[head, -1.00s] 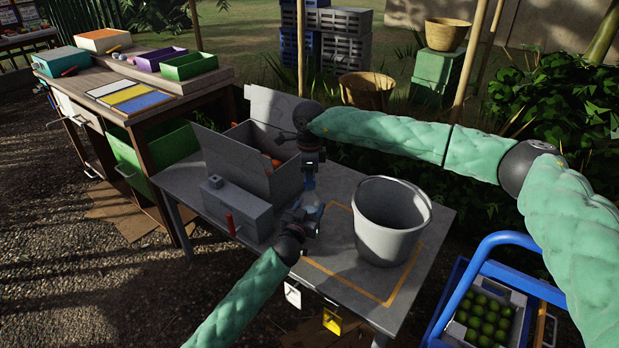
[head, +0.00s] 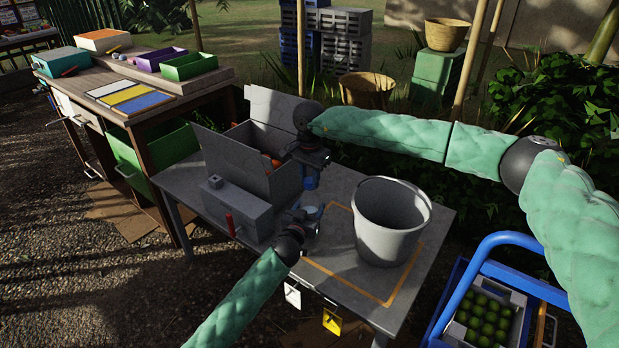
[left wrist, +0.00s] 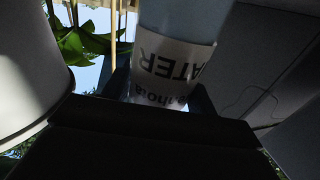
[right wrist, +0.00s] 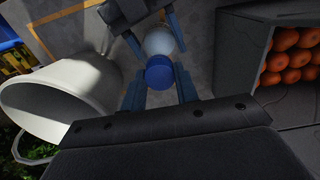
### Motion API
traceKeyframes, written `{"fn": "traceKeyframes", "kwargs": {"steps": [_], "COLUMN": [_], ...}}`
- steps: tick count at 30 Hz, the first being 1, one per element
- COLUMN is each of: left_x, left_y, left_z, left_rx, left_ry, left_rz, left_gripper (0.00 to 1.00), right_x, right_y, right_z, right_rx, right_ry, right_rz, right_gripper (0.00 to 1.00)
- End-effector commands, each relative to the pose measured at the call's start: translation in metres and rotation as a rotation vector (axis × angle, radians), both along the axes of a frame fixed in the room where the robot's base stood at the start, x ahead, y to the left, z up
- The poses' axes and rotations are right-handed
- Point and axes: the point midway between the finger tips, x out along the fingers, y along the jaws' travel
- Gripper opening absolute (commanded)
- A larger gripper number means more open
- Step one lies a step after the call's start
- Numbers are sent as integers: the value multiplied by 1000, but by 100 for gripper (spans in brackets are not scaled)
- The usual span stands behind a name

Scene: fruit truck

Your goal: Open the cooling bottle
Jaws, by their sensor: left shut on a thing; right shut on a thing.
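The cooling bottle (left wrist: 180,62), pale with a white label reading "WATER", stands between the fingers of my left gripper (head: 306,214) in the left wrist view. That gripper is shut on its body over the table. My right gripper (head: 311,182) comes from above, pointing down over the bottle. In the right wrist view its fingers are shut on the blue cap (right wrist: 159,74), with the pale bottle top (right wrist: 159,42) just beyond. I cannot tell whether the cap still touches the bottle. The fingers hide much of the bottle in the head view.
A grey bucket (head: 392,190) stands close right of the grippers on the grey table (head: 345,275). An open grey box of oranges (head: 240,140) and a grey box with a red handle (head: 236,208) stand left. A blue cart with limes (head: 482,318) is at lower right.

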Motion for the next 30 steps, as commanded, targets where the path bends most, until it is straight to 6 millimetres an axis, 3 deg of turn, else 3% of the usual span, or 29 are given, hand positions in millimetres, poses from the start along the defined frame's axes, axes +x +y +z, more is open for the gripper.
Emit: {"fn": "traceKeyframes", "kwargs": {"steps": [14,30], "left_x": [0,0], "left_y": [0,0], "left_z": [0,0], "left_rx": [0,0], "left_ry": [0,1], "left_rz": [0,0], "left_gripper": [0,0], "right_x": [1,1], "right_y": [-1,-1], "right_z": [2,17], "right_rx": [-1,0], "right_ry": [-1,-2], "right_rz": [-4,-5], "right_gripper": [3,3]}}
